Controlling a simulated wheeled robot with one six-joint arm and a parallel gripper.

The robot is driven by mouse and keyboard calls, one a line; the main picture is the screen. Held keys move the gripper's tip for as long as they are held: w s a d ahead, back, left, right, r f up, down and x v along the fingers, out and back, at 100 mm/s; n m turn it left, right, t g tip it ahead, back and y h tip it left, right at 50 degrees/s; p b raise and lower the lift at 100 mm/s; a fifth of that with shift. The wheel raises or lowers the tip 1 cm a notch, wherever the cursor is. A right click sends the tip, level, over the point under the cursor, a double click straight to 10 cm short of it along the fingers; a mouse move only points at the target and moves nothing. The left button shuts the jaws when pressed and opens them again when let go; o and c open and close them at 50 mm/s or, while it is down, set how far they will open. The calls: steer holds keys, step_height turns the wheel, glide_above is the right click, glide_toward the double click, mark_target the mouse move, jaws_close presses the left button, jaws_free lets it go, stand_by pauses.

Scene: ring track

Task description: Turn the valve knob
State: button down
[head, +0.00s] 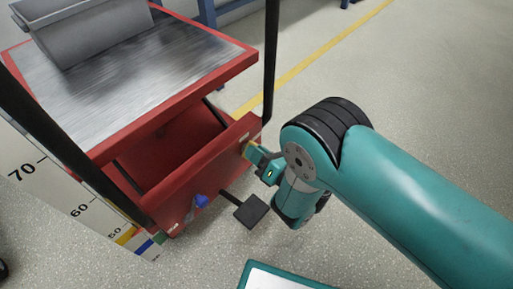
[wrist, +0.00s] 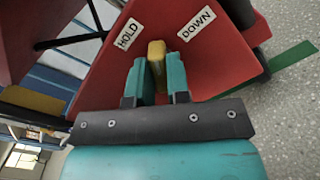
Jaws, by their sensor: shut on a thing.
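The valve knob is a small yellow bar on the red panel of a lift cart. In the head view the knob (head: 247,150) shows at the panel's right end, partly hidden by my gripper (head: 258,158). In the wrist view the knob (wrist: 156,50) sits between the two teal fingers of my gripper (wrist: 156,70), which is shut on it. The knob's visible end points up in the picture, between the label HOLD (wrist: 128,33) on the left and the label DOWN (wrist: 197,24) on the right.
A black pedal (head: 251,211) sticks out low in front. A blue knob (head: 201,201) is on the panel's left. A black post (head: 271,60) rises near my gripper. The floor at right is clear.

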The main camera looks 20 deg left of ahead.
steer(key=shift+f+m, duration=0.2)
steer(key=shift+m, duration=4.3)
steer(key=c, duration=1.1)
jaws_free()
steer(key=shift+p, duration=0.3)
steer(key=p+v, duration=1.7)
steer(key=p, duration=0.6)
steer(key=shift+d, duration=0.2)
